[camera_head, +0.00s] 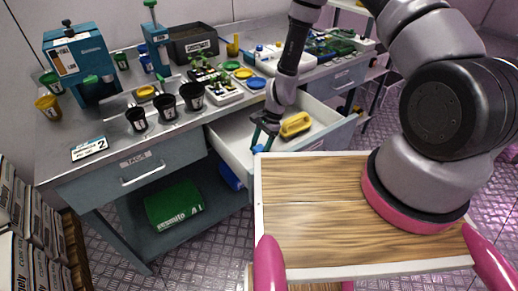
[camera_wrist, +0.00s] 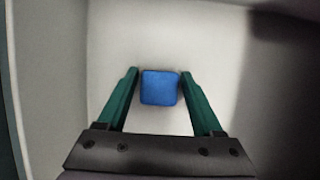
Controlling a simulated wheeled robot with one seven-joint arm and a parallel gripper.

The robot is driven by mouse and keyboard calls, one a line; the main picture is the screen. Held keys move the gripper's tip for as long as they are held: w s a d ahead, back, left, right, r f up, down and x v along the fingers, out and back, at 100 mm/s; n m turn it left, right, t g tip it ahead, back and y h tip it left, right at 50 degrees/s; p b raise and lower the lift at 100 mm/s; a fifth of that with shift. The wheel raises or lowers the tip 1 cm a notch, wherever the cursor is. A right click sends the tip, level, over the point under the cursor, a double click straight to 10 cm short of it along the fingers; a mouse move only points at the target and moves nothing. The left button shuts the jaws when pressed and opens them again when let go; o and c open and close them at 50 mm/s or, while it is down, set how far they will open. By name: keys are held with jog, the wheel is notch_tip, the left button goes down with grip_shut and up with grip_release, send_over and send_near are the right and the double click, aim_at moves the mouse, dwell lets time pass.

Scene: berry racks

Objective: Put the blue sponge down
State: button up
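The blue sponge (camera_wrist: 160,87) is a small rounded block between the two green fingers of my gripper (camera_wrist: 160,73). The fingers sit close against its left and right sides, and my gripper looks shut on it. Behind it in the wrist view is the pale floor of a drawer. In the head view my gripper (camera_head: 265,134) points down over the left part of the open white drawer (camera_head: 236,150). The sponge is too small there to make out clearly. I cannot tell how high it is above the drawer floor.
A yellow object (camera_head: 296,124) lies in the drawer, right of my gripper. The workbench (camera_head: 75,130) above carries black cups (camera_head: 192,97), trays and blue devices. A green package (camera_head: 173,205) lies on the lower shelf. The drawer walls stand close around my gripper.

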jog(key=shift+o, duration=0.2)
jog(key=shift+r, duration=0.1)
jog(key=w+d+r+n+t, duration=0.15)
jog(key=d+r, duration=0.25)
jog(key=r, duration=0.9)
jog(key=w+d+r+n+t, duration=0.15)
jog(key=d+r, duration=0.25)
jog(key=r, duration=0.9)
jog(key=w+d+r+n+t, duration=0.15)
jog(key=d+r, duration=0.25)
jog(key=r, duration=0.9)
jog(key=s+d+r+n+t+h, duration=0.1)
jog(key=s+d+r+t, duration=0.1)
jog(key=s+d+r, duration=0.3)
jog(key=s+d+r+n+t, duration=0.1)
jog(key=s+d+r+t, duration=0.2)
jog(key=s+d+r, duration=0.3)
jog(key=s+r, duration=0.5)
jog(key=r, duration=0.2)
jog(key=shift+s+r+h, duration=0.2)
jog(key=shift+s+h, duration=0.15)
jog(key=shift+h, duration=0.05)
jog(key=shift+n, duration=0.25)
